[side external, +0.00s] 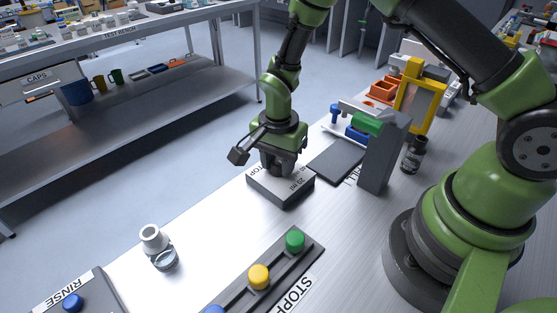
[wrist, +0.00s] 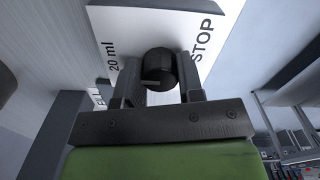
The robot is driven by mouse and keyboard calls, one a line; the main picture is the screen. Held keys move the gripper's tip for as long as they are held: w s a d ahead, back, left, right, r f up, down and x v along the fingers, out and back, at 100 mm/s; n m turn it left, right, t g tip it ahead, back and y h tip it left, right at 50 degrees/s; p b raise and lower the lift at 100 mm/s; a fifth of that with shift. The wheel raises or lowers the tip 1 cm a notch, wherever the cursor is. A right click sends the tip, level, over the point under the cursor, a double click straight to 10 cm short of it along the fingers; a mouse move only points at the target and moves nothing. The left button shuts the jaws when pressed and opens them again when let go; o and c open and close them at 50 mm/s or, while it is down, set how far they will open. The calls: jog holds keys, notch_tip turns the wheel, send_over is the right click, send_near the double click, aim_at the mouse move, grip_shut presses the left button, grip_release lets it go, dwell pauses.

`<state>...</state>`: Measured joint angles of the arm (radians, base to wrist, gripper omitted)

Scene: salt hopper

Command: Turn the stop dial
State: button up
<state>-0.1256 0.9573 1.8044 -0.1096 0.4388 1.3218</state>
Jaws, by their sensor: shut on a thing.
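The stop dial (wrist: 160,68) is a dark round knob on a pale block marked "STOP" and "20 ml" (wrist: 215,18). The block (side external: 284,189) also shows in the side view, on the near part of the bench. My gripper (wrist: 158,92) is above the block with its two fingers on either side of the dial, shut on it. In the side view my gripper (side external: 279,168) points down at the top of the block, and its fingers hide most of the dial. A light line shows on the dial's face in the wrist view.
A grey stand with a green cylinder (side external: 368,123) stands right of the block, beside a dark flat plate (side external: 338,164). A small dark bottle (side external: 414,154) is farther right. A rack with coloured stoppers (side external: 259,277), a white cup (side external: 152,238) and a glass vessel (side external: 165,260) are in front.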

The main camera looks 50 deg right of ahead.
aim_at(279, 161)
jog(key=shift+n, duration=0.3)
jog(key=n, duration=1.1)
dwell(0.5)
jog(key=o, duration=0.9)
jog(key=shift+r, duration=0.1)
notch_tip(279, 161, up, 10)
jog(key=shift+f, duration=0.1)
